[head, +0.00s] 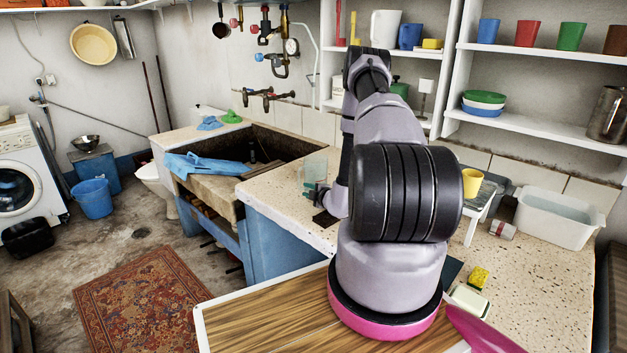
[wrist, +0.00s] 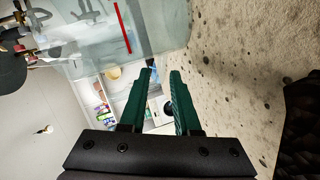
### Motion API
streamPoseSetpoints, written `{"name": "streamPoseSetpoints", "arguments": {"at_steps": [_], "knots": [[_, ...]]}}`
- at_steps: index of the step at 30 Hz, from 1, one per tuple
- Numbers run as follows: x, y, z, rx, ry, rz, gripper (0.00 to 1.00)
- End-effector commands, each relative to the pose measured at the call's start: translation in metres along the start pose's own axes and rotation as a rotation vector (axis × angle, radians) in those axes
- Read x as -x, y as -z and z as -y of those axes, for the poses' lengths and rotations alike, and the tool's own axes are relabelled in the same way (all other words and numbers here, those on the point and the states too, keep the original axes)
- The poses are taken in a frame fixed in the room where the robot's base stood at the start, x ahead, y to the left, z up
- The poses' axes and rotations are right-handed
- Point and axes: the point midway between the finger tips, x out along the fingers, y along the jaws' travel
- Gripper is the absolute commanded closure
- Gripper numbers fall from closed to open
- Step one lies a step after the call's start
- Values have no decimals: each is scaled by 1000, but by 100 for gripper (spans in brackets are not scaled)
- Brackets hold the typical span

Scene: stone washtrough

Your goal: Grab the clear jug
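The clear jug (head: 316,166) is see-through and stands on the speckled counter, left of my arm, near the sink's right edge. In the wrist view the clear jug (wrist: 150,30) fills the upper middle, lying sideways in that turned picture, with a red strip showing on or through it. My gripper (wrist: 161,72) has two dark green fingers, apart with nothing held between them. Their tips point at the jug's near side; whether they touch it I cannot tell. In the head view my gripper (head: 318,190) is low beside the jug, partly hidden by my arm.
The stone sink (head: 255,150) with a blue cloth (head: 205,164) is left of the jug. Shelves (head: 540,52) hang above.

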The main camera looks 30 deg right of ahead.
Motion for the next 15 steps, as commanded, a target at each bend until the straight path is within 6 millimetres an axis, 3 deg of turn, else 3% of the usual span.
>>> {"name": "streamPoseSetpoints", "arguments": {"at_steps": [6,15], "knots": [[-33,-2,2,2,-1,-2,69],[-40,-2,2,1,0,0,69]]}}
